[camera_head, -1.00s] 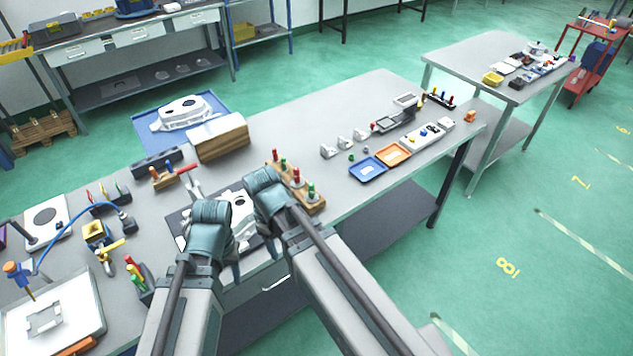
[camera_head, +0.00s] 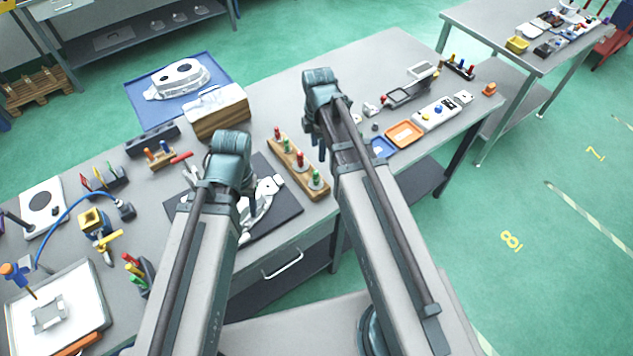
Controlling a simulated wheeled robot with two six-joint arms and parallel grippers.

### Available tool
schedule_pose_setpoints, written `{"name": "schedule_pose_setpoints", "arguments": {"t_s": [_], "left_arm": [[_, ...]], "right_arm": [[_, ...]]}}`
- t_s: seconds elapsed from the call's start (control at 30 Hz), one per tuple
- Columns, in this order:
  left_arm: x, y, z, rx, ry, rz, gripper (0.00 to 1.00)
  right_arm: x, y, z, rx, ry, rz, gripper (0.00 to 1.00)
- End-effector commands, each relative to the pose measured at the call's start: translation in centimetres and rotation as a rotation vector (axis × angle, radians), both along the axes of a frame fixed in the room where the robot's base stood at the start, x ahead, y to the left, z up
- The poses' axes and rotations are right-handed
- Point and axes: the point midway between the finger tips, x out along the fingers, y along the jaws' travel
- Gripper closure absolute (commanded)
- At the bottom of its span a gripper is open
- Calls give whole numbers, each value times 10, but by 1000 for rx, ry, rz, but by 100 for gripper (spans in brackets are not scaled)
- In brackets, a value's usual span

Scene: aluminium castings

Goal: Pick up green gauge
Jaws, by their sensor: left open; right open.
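A wooden block (camera_head: 290,172) on the table holds upright gauges with red and green handles. One green gauge (camera_head: 316,177) stands at its near end, and another green-handled gauge (camera_head: 283,142) is nearer its far end. My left gripper (camera_head: 246,186) is open over the dark mat, left of the block. My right gripper (camera_head: 321,148) is open and empty, beyond and to the right of the block, apart from the gauges. The arms hide much of both grippers' fingers.
An aluminium casting (camera_head: 264,197) lies on the dark mat (camera_head: 288,208). A larger casting (camera_head: 178,78) sits on a blue mat behind a wooden box (camera_head: 217,112). Orange (camera_head: 404,134) and blue trays (camera_head: 383,148) lie to the right, partly behind my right arm.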

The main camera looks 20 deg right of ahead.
Motion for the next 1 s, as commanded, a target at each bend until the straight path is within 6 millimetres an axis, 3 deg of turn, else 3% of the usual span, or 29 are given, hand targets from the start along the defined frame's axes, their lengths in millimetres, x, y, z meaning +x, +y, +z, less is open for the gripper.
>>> {"name": "schedule_pose_setpoints", "arguments": {"t_s": [0.5, 0.83, 1.0], "left_arm": [[0, 0, -75, 2, 0, -8, 50], [0, 0, -81, 2, 0, -7, 50], [0, 0, -93, 2, 0, -6, 50]], "right_arm": [[0, 1, -75, 0, 0, -1, 38], [0, 1, -81, 0, 0, -1, 38], [0, 3, -93, 0, 0, 0, 38]]}}
